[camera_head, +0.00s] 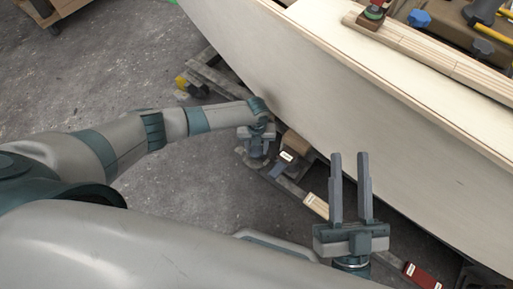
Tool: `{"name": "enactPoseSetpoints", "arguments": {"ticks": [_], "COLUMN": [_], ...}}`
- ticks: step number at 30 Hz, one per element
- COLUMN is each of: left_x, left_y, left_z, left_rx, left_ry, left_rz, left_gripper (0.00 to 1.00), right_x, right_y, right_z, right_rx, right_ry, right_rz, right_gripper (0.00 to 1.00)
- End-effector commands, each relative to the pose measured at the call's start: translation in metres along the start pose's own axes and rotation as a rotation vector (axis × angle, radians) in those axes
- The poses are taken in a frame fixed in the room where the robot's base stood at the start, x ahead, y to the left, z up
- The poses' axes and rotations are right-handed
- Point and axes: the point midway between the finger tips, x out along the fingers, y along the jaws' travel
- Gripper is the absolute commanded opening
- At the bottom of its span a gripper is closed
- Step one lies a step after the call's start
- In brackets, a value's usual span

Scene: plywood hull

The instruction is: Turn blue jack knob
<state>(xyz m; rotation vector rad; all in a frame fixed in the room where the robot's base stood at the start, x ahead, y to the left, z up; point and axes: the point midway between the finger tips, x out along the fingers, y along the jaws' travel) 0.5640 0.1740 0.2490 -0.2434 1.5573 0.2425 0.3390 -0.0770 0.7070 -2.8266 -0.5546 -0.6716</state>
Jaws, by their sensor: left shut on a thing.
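My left gripper (259,146) points down beside the lower side of the plywood hull (340,75). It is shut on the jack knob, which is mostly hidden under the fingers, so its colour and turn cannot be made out. A round greyish base (250,160) shows just below the gripper. My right gripper (350,170) is open and empty, its two fingers apart and pointing up the picture in front of the hull.
A wooden block (296,145) and dark support beams (212,75) lie along the hull's foot. A light wood block (316,205) and a red block (422,275) lie further right. A blue knob (420,18) and clamps are at the top right.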

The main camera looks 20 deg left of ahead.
Motion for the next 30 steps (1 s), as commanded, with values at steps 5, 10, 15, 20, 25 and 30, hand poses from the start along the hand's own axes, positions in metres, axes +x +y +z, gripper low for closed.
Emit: {"name": "enactPoseSetpoints", "arguments": {"ticks": [5,10,15,20,25,30], "left_x": [0.0,0.0,-0.002,-0.008,-0.022,-0.043], "left_y": [0.0,0.0,0.0,0.0,0.0,0.0], "left_z": [0.0,0.0,0.0,0.0,0.001,0.001], "left_rx": [0.001,0.0,0.0,-0.001,-0.001,0.001], "left_ry": [-0.001,0.0,0.0,0.0,-0.001,-0.001], "left_rz": [0.0,0.0,0.0,0.001,0.0,-0.001], "left_gripper": [0.6,0.6,0.6,0.6,0.6,0.6], "right_x": [0.0,-0.001,0.0,0.001,0.003,0.001], "right_y": [0.0,0.001,0.001,0.002,0.008,0.014], "right_z": [0.0,0.001,0.001,0.005,0.022,0.043], "right_rx": [-0.002,-0.003,-0.002,-0.002,-0.003,0.001], "right_ry": [-0.002,-0.003,-0.007,-0.037,-0.13,-0.247], "right_rz": [-0.001,-0.002,-0.002,0.001,0.013,0.022], "right_gripper": [0.31,0.31,0.31,0.31,0.31,0.31]}}
